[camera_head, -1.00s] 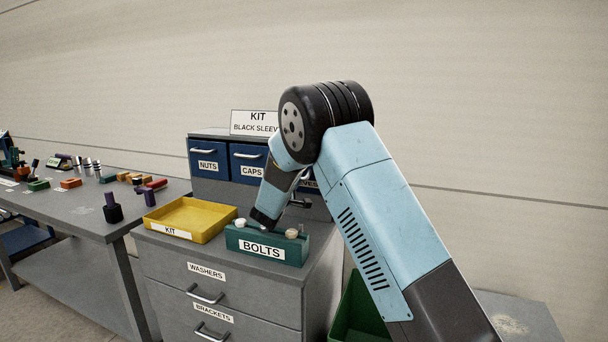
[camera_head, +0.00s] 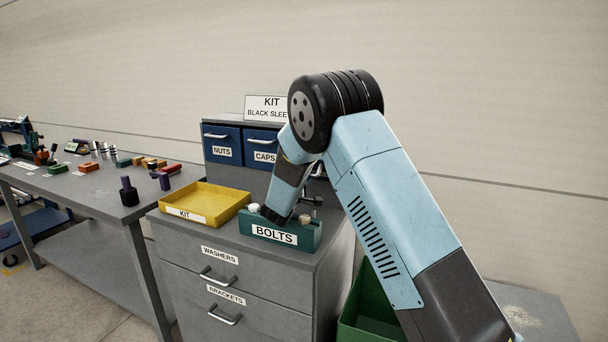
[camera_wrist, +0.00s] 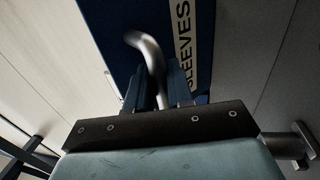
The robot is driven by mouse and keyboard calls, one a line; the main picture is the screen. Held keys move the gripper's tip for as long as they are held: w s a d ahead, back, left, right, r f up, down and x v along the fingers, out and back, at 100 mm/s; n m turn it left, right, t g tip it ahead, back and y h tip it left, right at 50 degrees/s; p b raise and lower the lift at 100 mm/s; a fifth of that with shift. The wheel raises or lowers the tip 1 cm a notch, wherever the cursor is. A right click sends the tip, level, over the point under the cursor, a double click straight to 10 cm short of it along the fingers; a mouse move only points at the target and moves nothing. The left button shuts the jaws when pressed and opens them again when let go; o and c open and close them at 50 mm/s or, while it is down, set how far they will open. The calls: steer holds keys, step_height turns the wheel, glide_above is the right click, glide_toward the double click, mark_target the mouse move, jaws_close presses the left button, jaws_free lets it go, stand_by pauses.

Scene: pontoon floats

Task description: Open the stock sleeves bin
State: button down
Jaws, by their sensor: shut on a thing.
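The stock sleeves bin (camera_wrist: 112,20) is blue, with a white label reading SLEEVES and a curved metal handle (camera_wrist: 145,44). In the wrist view my gripper (camera_wrist: 155,82) is shut on this handle, with one dark finger on each side of it. In the head view my arm covers nearly all of the sleeves bin, and the gripper's fingers cannot be made out there. How far the bin stands out of its housing cannot be told.
The blue nuts bin (camera_head: 222,142) and caps bin (camera_head: 262,146) are beside it, both shut. The green bolts box (camera_head: 280,232) and yellow kit tray (camera_head: 228,199) stand on the cabinet top in front. A green crate (camera_head: 362,308) is at the cabinet's right.

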steer(key=shift+f, duration=0.15)
steer(key=c, duration=1.4)
jaws_free()
steer(key=shift+o, duration=0.6)
steer(key=shift+w+a+f, duration=0.1)
steer(key=shift+w+f, duration=0.05)
steer(key=shift+w, duration=0.05)
steer(key=shift+o, duration=0.6)
steer(key=shift+s, duration=0.1)
steer(key=v, duration=1.3)
steer(key=shift+s, duration=0.3)
steer(key=shift+a, duration=0.1)
